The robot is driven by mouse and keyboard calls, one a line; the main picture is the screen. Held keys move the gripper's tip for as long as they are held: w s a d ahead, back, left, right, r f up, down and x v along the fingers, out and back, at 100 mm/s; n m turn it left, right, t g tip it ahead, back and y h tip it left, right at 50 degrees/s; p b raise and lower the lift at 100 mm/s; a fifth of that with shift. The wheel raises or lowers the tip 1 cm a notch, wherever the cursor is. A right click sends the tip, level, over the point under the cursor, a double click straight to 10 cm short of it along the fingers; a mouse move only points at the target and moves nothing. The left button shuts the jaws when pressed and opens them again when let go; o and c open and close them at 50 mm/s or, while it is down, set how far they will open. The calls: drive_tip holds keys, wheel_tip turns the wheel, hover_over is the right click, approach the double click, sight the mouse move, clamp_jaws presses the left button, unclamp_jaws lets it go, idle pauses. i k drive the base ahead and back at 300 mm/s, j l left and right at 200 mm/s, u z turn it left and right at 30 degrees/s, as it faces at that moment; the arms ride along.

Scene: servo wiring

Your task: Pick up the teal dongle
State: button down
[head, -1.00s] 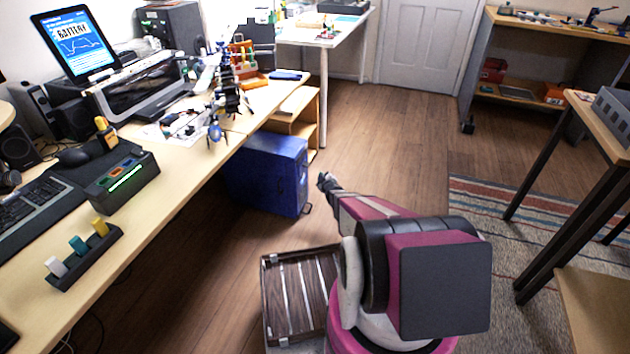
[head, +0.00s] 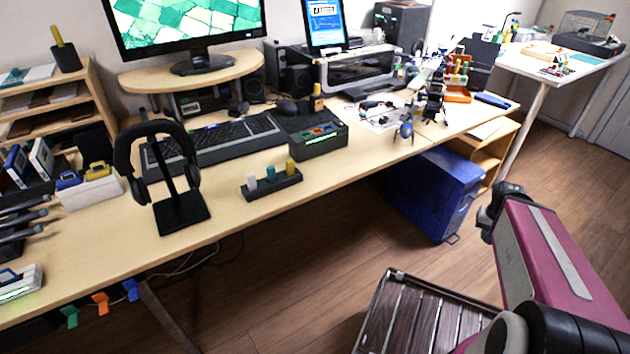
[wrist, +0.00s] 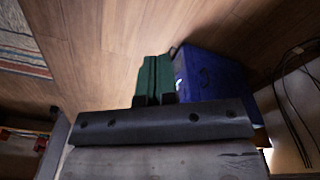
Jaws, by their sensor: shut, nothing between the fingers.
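The teal dongle (head: 271,174) stands upright in a small black holder (head: 275,189) near the front edge of the desk in the head view. A white dongle (head: 251,183) stands to its left and a yellow dongle (head: 290,166) to its right in the same holder. My gripper (head: 487,222) is well to the right of the holder, out over the floor in front of the desk. In the wrist view its two green fingers (wrist: 153,80) are together with nothing between them. The dongles do not show in the wrist view.
A headphone stand (head: 181,212) is left of the holder. A black box with coloured slots (head: 318,141) and a keyboard (head: 215,142) lie behind it. A blue case (head: 437,192) stands on the floor, also seen in the wrist view (wrist: 205,75). Desk beside the holder is clear.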

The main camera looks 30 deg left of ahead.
sight(270, 172)
drive_tip(key=k+u, duration=0.35)
drive_tip(key=k+j+u, duration=0.1)
drive_tip(key=u, duration=0.25)
drive_tip(key=l+u, duration=0.1)
drive_tip(key=u, duration=0.3)
drive_tip(key=l+u, duration=0.15)
drive_tip(key=u, duration=0.3)
drive_tip(key=l+u, duration=0.15)
drive_tip(key=u, duration=0.25)
drive_tip(key=l+u, duration=0.1)
drive_tip(key=u, duration=0.35)
